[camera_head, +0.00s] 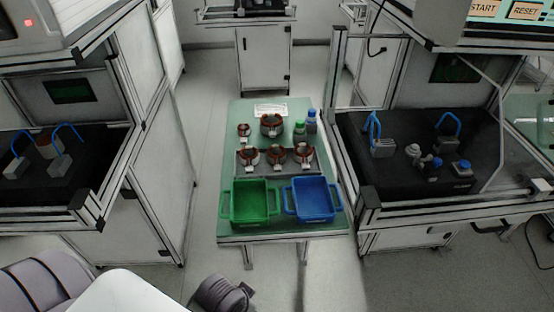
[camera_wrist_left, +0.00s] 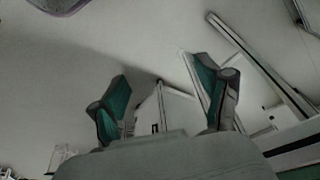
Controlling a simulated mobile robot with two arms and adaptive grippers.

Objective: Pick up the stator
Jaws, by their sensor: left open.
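Several copper-brown stators stand on the green-topped table in the head view. Three sit in a row on a grey holder: left (camera_head: 249,155), middle (camera_head: 276,154) and right (camera_head: 303,154). Behind them are a larger stator (camera_head: 271,124) and a small one (camera_head: 243,130). My left gripper (camera_wrist_left: 165,95) shows in the left wrist view with its two green-padded fingers apart and nothing between them. It points at pale floor and cabinet parts, away from the stators. My right gripper is not in view.
A green bin (camera_head: 250,220) and a blue bin (camera_head: 313,217) stand at the table's near edge (camera_head: 284,238). Green and blue bottles (camera_head: 312,122) stand at the back right. Framed workstations flank the table: left (camera_head: 60,190), right (camera_head: 410,205). Floor is clear left of the table.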

